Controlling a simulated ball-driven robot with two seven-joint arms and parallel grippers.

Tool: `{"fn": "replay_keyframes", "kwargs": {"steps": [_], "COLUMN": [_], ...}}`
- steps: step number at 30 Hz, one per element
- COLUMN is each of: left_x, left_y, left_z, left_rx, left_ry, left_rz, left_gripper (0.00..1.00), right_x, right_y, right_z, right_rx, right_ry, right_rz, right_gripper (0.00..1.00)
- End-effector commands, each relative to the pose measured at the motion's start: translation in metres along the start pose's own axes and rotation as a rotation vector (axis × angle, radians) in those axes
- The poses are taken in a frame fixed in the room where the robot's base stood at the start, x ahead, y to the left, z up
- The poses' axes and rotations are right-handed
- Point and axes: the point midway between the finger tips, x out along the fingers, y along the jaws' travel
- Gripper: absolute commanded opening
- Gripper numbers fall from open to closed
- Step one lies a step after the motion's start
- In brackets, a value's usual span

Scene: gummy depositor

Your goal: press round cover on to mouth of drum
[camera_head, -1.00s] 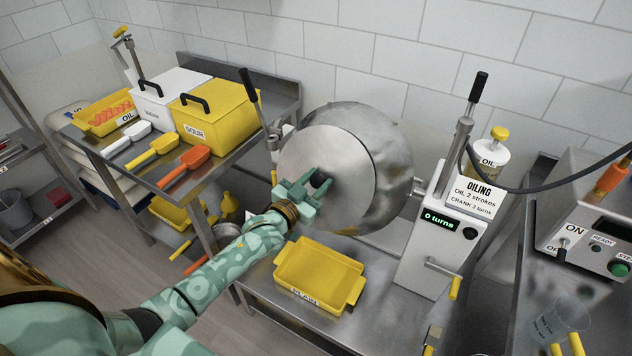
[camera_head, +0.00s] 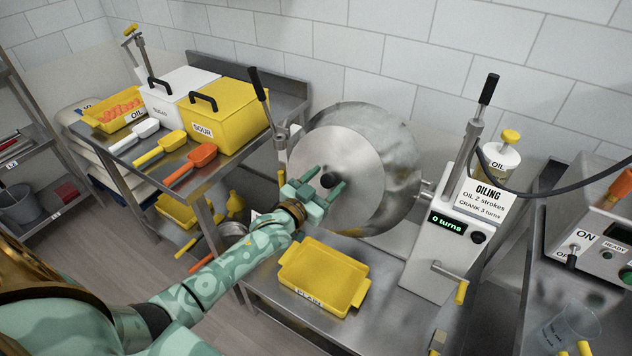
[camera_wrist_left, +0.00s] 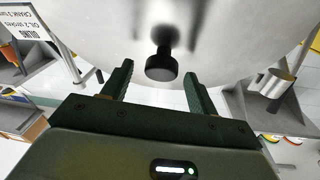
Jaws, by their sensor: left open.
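The round cover (camera_head: 352,160) is a flat grey metal disc with a black knob (camera_head: 328,180) in its middle. It sits over the front of the big metal drum (camera_head: 398,165); whether it is fully seated I cannot tell. My left gripper (camera_head: 322,190) is open in front of the cover, its fingers pointing at it around the knob's area. In the left wrist view the cover (camera_wrist_left: 235,40) fills the top, and the knob (camera_wrist_left: 161,66) stands beyond and between the open fingertips (camera_wrist_left: 158,80), not gripped. My right gripper is not in view.
A yellow tray (camera_head: 322,278) lies on the steel table below the drum. The oiling unit (camera_head: 440,240), with a crank and lever, stands right of the drum. A side table at left holds a white bin (camera_head: 172,100), a yellow bin (camera_head: 222,118) and scoops.

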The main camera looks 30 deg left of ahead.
Motion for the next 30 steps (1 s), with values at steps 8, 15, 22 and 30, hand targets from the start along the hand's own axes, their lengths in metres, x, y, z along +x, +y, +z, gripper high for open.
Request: {"fn": "replay_keyframes", "kwargs": {"steps": [8, 15, 22, 30], "left_x": [-0.051, -0.116, -0.153, -0.161], "left_y": [0.0, 0.0, -0.001, 0.0], "left_z": [-0.001, 0.0, -0.001, -0.001], "left_rx": [0.001, 0.0, 0.0, 0.001], "left_ry": [-0.002, -0.001, 0.002, 0.004], "left_rz": [0.0, 0.0, -0.001, -0.001], "left_gripper": [0.59, 0.59, 0.59, 0.59], "right_x": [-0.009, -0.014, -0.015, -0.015], "right_y": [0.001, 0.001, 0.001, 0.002], "right_z": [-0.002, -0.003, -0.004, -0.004], "right_rx": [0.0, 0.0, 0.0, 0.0], "right_ry": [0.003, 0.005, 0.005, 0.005], "right_rz": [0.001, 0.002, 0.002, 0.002], "right_gripper": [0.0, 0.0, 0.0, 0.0]}}
